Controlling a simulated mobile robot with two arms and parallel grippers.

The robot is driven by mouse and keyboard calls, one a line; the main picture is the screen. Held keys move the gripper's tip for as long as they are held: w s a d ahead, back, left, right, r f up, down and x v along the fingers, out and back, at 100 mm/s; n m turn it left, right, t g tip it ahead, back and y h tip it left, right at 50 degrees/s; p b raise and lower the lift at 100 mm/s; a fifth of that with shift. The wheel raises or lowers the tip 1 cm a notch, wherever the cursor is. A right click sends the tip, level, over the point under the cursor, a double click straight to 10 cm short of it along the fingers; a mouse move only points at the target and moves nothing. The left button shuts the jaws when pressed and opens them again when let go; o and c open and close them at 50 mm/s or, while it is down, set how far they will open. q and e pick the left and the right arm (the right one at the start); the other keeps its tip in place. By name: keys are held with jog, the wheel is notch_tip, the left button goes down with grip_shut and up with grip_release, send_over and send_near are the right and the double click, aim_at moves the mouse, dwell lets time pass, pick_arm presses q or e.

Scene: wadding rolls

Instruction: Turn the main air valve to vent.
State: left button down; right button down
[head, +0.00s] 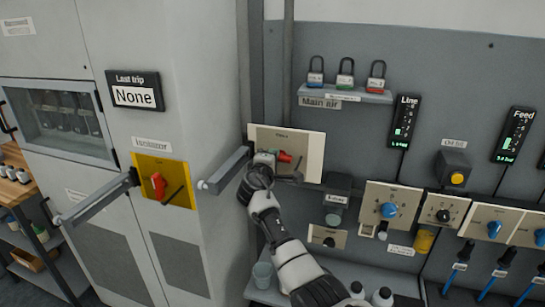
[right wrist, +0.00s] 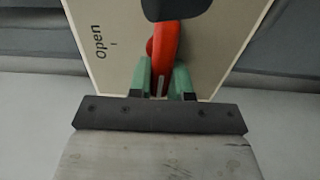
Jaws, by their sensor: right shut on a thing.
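The main air valve is a cream panel (head: 313,147) on the grey wall, below the "Main air" label (head: 319,102). Its red handle (head: 285,157) shows just past my right gripper (head: 270,163). In the right wrist view the green fingers (right wrist: 163,78) are shut on the red handle (right wrist: 166,42). The word "Open" (right wrist: 99,40) with a tick mark is on the panel beside the handle. A dark rounded part covers the handle's far end there. I cannot see a vent mark. My left gripper is in neither view.
A yellow isolator plate (head: 178,191) with a red knob is on the cabinet at left. Grey bar handles (head: 222,172) stick out near my right gripper. Blue-knob panels (head: 393,197) are to the right. Bottles stand on the shelf below.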

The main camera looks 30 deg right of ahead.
dwell(0.4)
jog(key=c, duration=1)
grip_release()
jog(key=shift+d, duration=0.1)
jog(key=shift+c, duration=0.2)
jog(key=b+v, duration=0.2)
jog(key=v, duration=0.9)
jog(key=shift+w+f, duration=0.1)
